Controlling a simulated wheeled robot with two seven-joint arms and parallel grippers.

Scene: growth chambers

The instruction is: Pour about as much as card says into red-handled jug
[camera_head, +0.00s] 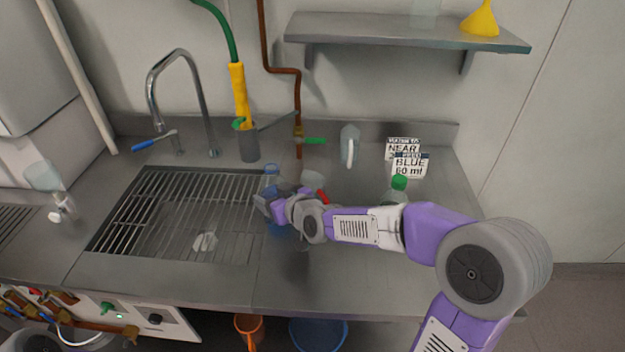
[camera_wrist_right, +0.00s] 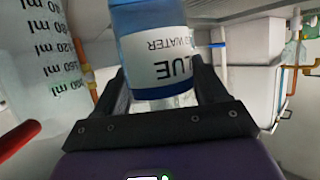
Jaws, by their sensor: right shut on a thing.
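My right gripper (camera_head: 270,203) is shut on a blue bottle (camera_head: 272,173), whose label (camera_wrist_right: 157,60) reads BLUE and WATER in the right wrist view. The bottle is over the right edge of the sink grate, left of the clear jug (camera_head: 312,180) with a red handle (camera_head: 323,197). Its ml scale (camera_wrist_right: 62,65) shows beside the bottle in the wrist view; my arm hides part of the jug in the head view. I cannot tell whether it holds liquid. The front card (camera_head: 409,165) reads BLUE 60 ml. My left gripper is not in view.
A clear jug with a pale handle (camera_head: 349,146) stands at the back. A green-capped bottle (camera_head: 398,190) stands by the cards, partly behind my arm. The sink (camera_head: 180,215) has a tall tap (camera_head: 180,80). A shelf (camera_head: 400,33) holds a yellow funnel (camera_head: 481,20).

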